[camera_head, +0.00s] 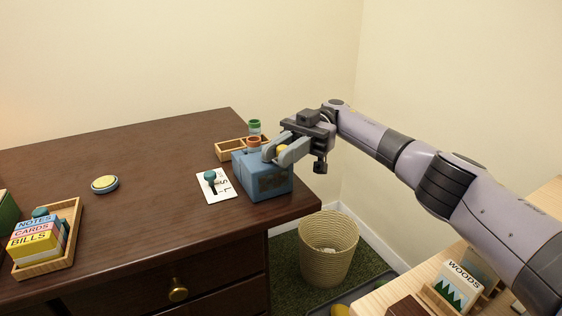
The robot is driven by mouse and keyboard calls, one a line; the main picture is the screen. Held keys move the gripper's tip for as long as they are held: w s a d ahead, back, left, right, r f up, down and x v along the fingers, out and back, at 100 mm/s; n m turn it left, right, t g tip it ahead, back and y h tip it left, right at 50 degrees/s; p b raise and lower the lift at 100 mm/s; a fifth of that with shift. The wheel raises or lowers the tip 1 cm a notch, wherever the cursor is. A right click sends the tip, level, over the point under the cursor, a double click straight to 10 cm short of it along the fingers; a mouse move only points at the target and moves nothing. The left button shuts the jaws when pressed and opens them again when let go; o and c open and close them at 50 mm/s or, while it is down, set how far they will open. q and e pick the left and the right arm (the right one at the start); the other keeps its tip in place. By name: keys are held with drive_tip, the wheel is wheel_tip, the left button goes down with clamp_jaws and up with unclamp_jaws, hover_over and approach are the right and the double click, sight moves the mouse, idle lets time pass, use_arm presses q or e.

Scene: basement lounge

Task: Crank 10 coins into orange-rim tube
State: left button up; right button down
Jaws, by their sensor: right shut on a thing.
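A blue box (262,181) stands near the right corner of the dark wooden desk. My right gripper (280,153) reaches in from the right over the box top. It is shut on a small yellow knob (282,150), which looks like the crank's handle. The fingers hide most of the crank, and no coins can be made out. My left gripper is not in view.
A wooden tray (229,149) sits behind the box. A wicker basket (329,245) stands on the floor.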

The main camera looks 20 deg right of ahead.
drive_tip(key=shift+f, duration=0.2)
idle(0.3)
drive_tip(key=c, duration=1)
unclamp_jaws()
drive_tip(key=shift+s, duration=0.1)
